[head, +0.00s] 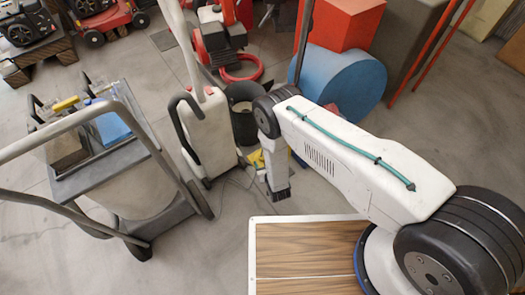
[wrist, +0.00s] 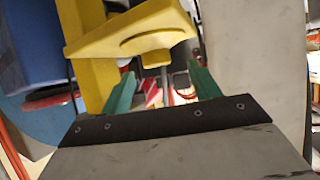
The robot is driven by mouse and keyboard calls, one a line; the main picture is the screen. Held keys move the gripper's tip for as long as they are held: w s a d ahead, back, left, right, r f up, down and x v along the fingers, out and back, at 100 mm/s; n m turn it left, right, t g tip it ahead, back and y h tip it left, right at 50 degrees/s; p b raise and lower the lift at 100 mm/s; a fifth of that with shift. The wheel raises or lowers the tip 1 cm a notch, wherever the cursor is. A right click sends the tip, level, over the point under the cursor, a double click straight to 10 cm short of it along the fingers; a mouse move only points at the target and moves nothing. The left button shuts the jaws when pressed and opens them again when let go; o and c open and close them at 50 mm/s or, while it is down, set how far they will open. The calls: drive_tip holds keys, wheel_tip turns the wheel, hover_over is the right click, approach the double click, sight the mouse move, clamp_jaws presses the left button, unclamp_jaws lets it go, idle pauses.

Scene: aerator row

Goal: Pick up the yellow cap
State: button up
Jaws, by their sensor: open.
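In the wrist view a yellow piece (wrist: 135,35) with a wide ledge fills the upper middle. A small blocky yellow knob on its lower edge, which looks like the yellow cap (wrist: 156,58), lies between and just beyond the green fingertips of my gripper (wrist: 161,72). The fingers are apart and nothing is held; I cannot tell whether they touch the yellow. In the head view a bit of yellow (head: 257,158) shows beside the lower end of my arm, mostly hidden by it. My fingers cannot be made out there.
A white upright machine (head: 208,135) with a black handle and a dark bin (head: 243,105) stand close to my arm. A blue drum (head: 340,85) and a red box (head: 342,22) are behind it. A cart (head: 120,160) is on the left. Concrete floor is open between the cart and my wooden-topped base.

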sight(261, 154)
drive_tip(key=shift+w+d+f+t, duration=0.1)
drive_tip(key=shift+d+f+t, duration=0.05)
drive_tip(key=shift+f+t, duration=0.25)
drive_tip(key=x, duration=0.7)
drive_tip(key=shift+w+r, duration=0.2)
drive_tip(key=shift+w, duration=0.15)
drive_tip(key=c, duration=1.1)
